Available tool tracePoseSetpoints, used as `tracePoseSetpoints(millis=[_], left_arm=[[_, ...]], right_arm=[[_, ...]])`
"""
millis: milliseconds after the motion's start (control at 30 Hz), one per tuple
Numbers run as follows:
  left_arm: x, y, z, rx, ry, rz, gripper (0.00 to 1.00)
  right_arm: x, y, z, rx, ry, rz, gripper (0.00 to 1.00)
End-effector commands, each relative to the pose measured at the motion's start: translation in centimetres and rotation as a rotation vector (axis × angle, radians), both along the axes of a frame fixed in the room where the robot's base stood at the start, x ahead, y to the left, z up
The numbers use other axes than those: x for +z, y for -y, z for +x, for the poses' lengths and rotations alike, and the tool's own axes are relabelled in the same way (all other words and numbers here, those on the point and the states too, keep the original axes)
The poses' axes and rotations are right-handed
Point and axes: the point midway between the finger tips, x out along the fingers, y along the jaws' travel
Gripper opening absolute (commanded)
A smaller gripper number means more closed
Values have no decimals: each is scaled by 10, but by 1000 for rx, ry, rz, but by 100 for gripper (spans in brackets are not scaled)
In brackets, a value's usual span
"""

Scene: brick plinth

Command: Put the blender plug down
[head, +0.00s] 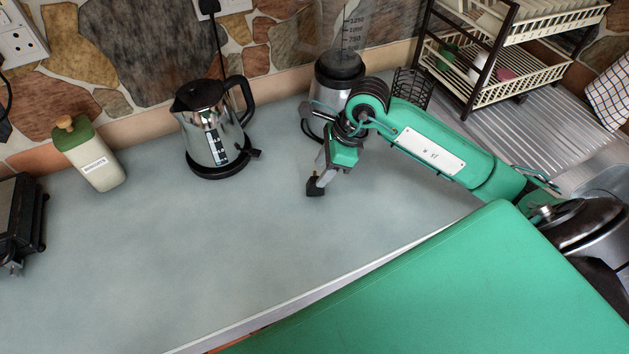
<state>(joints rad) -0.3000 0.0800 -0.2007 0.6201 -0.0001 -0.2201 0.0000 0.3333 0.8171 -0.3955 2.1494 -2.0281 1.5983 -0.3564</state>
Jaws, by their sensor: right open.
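My right gripper (321,177) reaches in from the right and points down at the counter, in front of the blender. It is open. The small black blender plug (314,188) is at its fingertips, at or close to the counter surface; I cannot tell whether it still touches a finger. The blender (335,75), with a clear marked jug on a silver and black base, stands against the wall behind the gripper. A black cord (305,124) loops beside its base and is then hidden by my arm. My left gripper is not in view.
A silver and black kettle (211,135) stands left of the gripper. Farther left are a cream bottle with green top (98,165) and a black appliance (18,222). A dish rack (500,75) is at the back right. The front of the grey counter (190,270) is clear.

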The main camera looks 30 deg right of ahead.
Motion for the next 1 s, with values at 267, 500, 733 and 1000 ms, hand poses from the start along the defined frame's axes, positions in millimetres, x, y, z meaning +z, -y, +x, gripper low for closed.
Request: tracePoseSetpoints(millis=[267,500,733,1000], left_arm=[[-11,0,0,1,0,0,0],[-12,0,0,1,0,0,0],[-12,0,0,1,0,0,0],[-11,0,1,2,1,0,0]], right_arm=[[42,17,-7,-2,1,-1,45],[52,19,-9,0,-1,0,45],[52,19,-9,-1,-1,1,45],[51,19,-9,-1,-1,1,45]])
